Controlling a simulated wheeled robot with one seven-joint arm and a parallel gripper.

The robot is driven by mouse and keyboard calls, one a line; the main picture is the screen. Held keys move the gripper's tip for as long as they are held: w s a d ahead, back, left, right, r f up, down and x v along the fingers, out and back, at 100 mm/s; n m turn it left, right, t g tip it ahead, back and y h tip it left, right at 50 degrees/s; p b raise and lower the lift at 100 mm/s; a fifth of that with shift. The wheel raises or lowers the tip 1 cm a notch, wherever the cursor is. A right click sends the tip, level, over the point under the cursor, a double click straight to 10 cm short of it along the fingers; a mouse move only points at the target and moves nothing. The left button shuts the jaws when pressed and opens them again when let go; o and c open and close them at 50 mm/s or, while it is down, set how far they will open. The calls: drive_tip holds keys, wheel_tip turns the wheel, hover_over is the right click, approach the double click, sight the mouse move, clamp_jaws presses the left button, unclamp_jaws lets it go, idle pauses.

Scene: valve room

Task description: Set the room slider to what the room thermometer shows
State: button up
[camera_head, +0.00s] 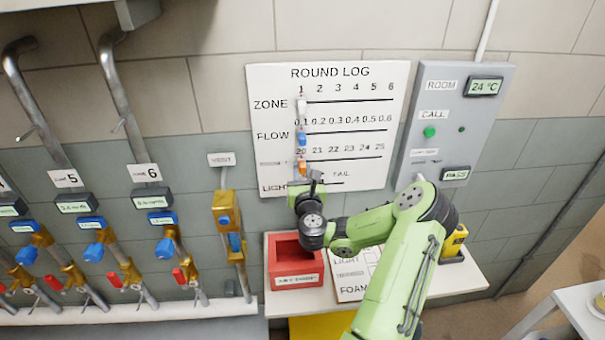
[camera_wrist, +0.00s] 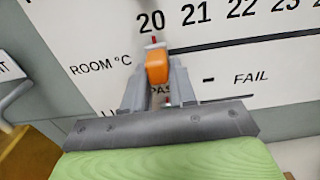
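The room thermometer (camera_head: 485,86) on the grey panel reads 24 °C. The round log board (camera_head: 395,85) carries several sliders. The ROOM °C slider's orange knob (camera_head: 302,169) is at the left end of its line, below 20. It also shows in the wrist view (camera_wrist: 156,65), between the fingertips. My gripper (camera_head: 309,179) is at the board's lower left. In the wrist view its fingers (camera_wrist: 157,82) are close together, one on each side of the orange knob, and look shut on it. The lower-left part of the board is partly hidden by my gripper.
The white zone knob (camera_head: 301,106) and blue flow knob (camera_head: 302,139) sit above, also at their left ends. A red box (camera_head: 296,272) stands on the shelf below. Pipes with valves (camera_head: 167,246) are at left. The line right of the orange knob looks clear.

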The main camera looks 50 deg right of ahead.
sight(363, 162)
clamp_jaws()
drive_tip(key=s+d+p, duration=0.2)
drive_tip(key=s+d, duration=0.2)
drive_tip(key=s+d+p, duration=0.2)
drive_tip(key=s+d, duration=0.1)
drive_tip(key=d, duration=0.2)
drive_tip(key=s+d+p, duration=0.2)
drive_tip(key=s+d, duration=0.2)
drive_tip(key=d, duration=0.1)
drive_tip(key=shift+s, duration=0.35)
drive_tip(key=shift+a, duration=0.1)
drive_tip(key=shift+o, duration=2.4)
unclamp_jaws()
drive_tip(key=b+v, duration=0.3)
drive_tip(key=v, duration=1.2)
drive_tip(key=shift+s+a+b, duration=0.25)
drive_tip(key=shift+b, duration=0.05)
